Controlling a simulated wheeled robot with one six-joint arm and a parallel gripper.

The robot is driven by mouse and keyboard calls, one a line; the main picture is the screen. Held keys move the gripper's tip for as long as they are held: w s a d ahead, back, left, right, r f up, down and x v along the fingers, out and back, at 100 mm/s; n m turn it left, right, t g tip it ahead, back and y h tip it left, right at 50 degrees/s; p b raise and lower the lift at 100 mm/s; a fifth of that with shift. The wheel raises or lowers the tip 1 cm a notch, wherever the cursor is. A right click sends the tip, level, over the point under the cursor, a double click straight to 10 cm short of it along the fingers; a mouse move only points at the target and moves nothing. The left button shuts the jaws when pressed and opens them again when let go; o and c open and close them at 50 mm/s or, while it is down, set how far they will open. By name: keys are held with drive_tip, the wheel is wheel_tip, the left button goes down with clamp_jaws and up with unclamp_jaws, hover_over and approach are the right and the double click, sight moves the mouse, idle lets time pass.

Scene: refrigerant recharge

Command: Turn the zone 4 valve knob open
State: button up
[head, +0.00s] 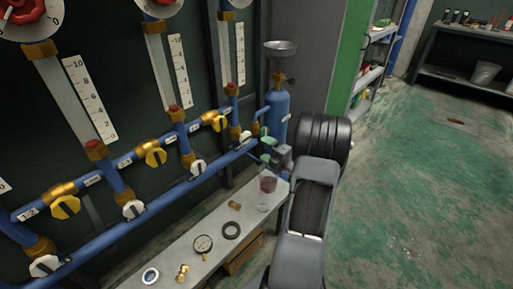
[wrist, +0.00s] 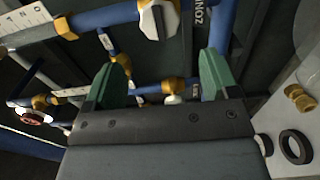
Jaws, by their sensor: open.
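A row of white valve knobs runs along the lower blue pipe; the rightmost white knob (head: 244,136) is nearest my gripper. I cannot read which knob is zone 4. My gripper (head: 266,149) has green fingers and is open just right of that knob. In the wrist view, my gripper's fingers (wrist: 164,72) are spread wide with nothing held. A white knob (wrist: 173,99) on a brass fitting shows beyond the gap between them. A larger white knob (wrist: 159,20) is at the top, beside a label reading ZONE upside down; its number is unclear.
Yellow knobs (head: 156,156) sit on the upper blue pipe, close to the white ones. A blue cylinder (head: 278,114) stands behind my gripper. Green floor is open at right.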

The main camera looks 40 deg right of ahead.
sight(247, 139)
drive_tip(key=w, duration=0.3)
drive_tip(key=w+a+p, duration=0.1)
drive_tip(key=w, duration=0.1)
drive_tip(key=w+p, duration=0.1)
drive_tip(key=w, duration=0.2)
drive_tip(key=shift+w+a+r, duration=0.1)
drive_tip(key=shift+w+a, duration=0.2)
drive_tip(key=shift+w, duration=0.05)
drive_tip(key=shift+s, duration=0.1)
drive_tip(key=c, duration=0.9)
drive_tip(key=shift+f+n+b, duration=0.25)
drive_tip(key=shift+n+b, duration=0.35)
drive_tip(key=shift+b, duration=0.6)
drive_tip(key=n+b, duration=0.2)
drive_tip(key=b, duration=0.3)
drive_tip(key=shift+n, duration=0.4)
drive_tip(key=shift+r+n+b, duration=0.15)
drive_tip(key=shift+n+b, duration=0.15)
drive_tip(key=shift+b, duration=0.1)
drive_tip(key=shift+f+b, duration=0.2)
drive_tip(key=shift+b, duration=0.45)
drive_tip(key=n+b, duration=0.3)
drive_tip(key=b, duration=0.2)
drive_tip(key=shift+b, duration=0.4)
drive_tip(key=shift+r+n+b, duration=0.15)
drive_tip(key=shift+n+b, duration=0.25)
drive_tip(key=shift+n, duration=0.3)
